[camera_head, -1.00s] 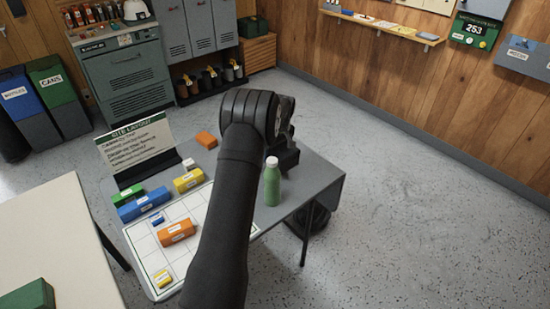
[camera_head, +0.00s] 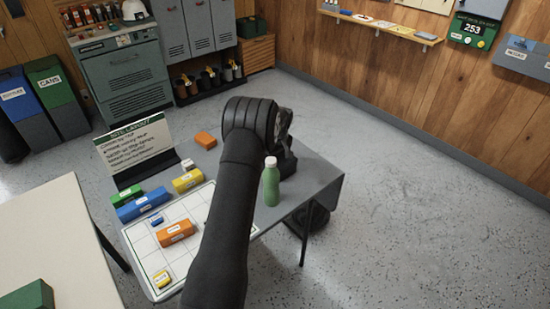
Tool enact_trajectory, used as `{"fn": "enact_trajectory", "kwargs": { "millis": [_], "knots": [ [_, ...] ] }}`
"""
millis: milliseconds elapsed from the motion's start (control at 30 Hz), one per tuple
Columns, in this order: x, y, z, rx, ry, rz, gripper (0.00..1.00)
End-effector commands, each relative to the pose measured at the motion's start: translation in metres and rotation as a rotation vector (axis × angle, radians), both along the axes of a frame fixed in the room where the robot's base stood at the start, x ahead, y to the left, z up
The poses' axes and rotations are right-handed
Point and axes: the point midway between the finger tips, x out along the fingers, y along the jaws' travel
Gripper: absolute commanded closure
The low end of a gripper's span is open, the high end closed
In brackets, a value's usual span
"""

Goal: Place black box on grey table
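The grey table (camera_head: 317,178) stands in the middle of the head view, partly covered by my black arm. Dark parts at the far end of my arm, around my gripper (camera_head: 286,163), are low over the table's back right part, behind the green bottle. The fingers cannot be made out, so I cannot tell whether they are open or shut. I cannot pick out a black box for certain; it may be hidden behind my arm or merge with its dark end.
A green bottle (camera_head: 271,183) stands close beside my arm. Orange (camera_head: 206,140), blue (camera_head: 143,204), green (camera_head: 127,195) and yellow (camera_head: 187,180) blocks lie on the table by a white grid sheet (camera_head: 148,245) and a sign (camera_head: 137,145). A cream table (camera_head: 45,240) is at left.

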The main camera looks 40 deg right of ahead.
Motion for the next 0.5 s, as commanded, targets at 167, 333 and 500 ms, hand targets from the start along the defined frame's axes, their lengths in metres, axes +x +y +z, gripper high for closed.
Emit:
{"fn": "enact_trajectory", "kwargs": {
  "millis": [167, 333, 500],
  "knots": [
    [0.0, 0.0, 0.007, -0.001, -0.001, 0.0, 0.0],
    [-0.004, -0.001, 0.035, -0.003, -0.002, 0.0, 0.0],
    [-0.01, -0.001, 0.072, -0.003, -0.002, 0.0, 0.0]
  ]
}}
